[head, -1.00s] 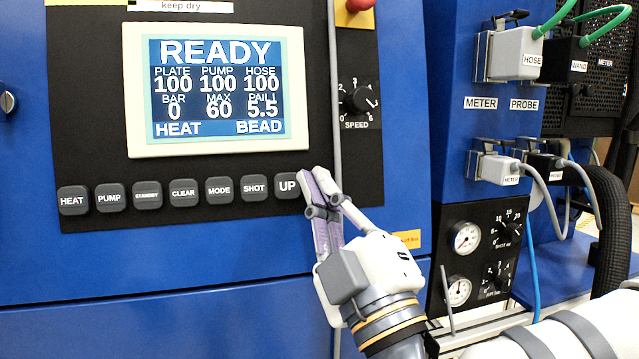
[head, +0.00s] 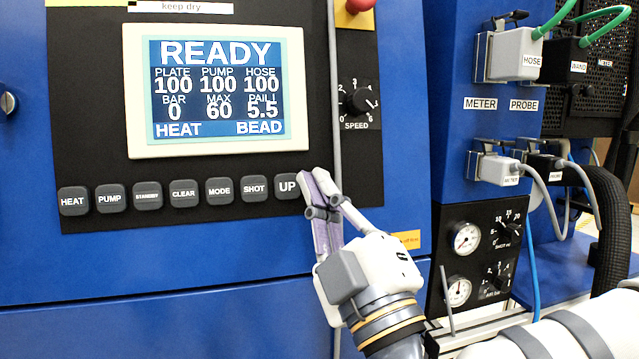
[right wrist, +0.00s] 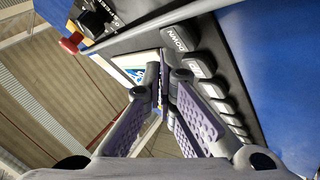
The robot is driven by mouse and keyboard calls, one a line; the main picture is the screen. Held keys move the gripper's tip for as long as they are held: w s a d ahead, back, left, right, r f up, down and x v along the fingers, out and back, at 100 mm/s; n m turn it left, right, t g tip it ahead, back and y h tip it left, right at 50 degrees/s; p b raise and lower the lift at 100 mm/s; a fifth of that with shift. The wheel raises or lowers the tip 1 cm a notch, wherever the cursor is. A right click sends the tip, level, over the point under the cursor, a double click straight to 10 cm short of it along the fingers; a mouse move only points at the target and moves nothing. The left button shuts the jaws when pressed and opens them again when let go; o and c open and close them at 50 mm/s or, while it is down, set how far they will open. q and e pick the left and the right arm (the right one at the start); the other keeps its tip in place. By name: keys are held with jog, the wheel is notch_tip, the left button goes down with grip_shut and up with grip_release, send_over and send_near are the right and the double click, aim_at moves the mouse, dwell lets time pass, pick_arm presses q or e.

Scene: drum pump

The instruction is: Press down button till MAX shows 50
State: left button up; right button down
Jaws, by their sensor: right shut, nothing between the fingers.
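The display (head: 215,90) reads READY, with MAX at 60, BAR at 0 and PAIL at 5.5. The DOWN button (right wrist: 174,42) shows in the right wrist view, just beyond my fingertips. In the head view it is hidden behind my right gripper (head: 315,178). The UP button (head: 287,186) is directly left of the fingertips; it also shows in the right wrist view (right wrist: 202,66). My right gripper is shut and empty, its fingertips close to the panel. I cannot tell whether they touch DOWN. My left gripper is not in view.
The SHOT button (head: 254,188), MODE button (head: 219,190) and several others continue the row leftward. A grey vertical rod (head: 335,110) runs just right of the row. The SPEED knob (head: 361,100) and a red knob (head: 358,5) are above right.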

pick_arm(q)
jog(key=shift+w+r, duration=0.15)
pick_arm(e)
jog(key=shift+w+a, duration=0.1)
jog(key=shift+w, duration=0.2)
jog(key=shift+w+a+f, duration=0.1)
jog(key=shift+w+a, duration=0.05)
jog(key=shift+w, duration=0.3)
dwell(0.4)
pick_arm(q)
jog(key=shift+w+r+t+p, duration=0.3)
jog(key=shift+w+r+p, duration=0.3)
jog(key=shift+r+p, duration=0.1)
pick_arm(e)
jog(key=shift+s+d, duration=0.3)
jog(key=shift+s, duration=0.5)
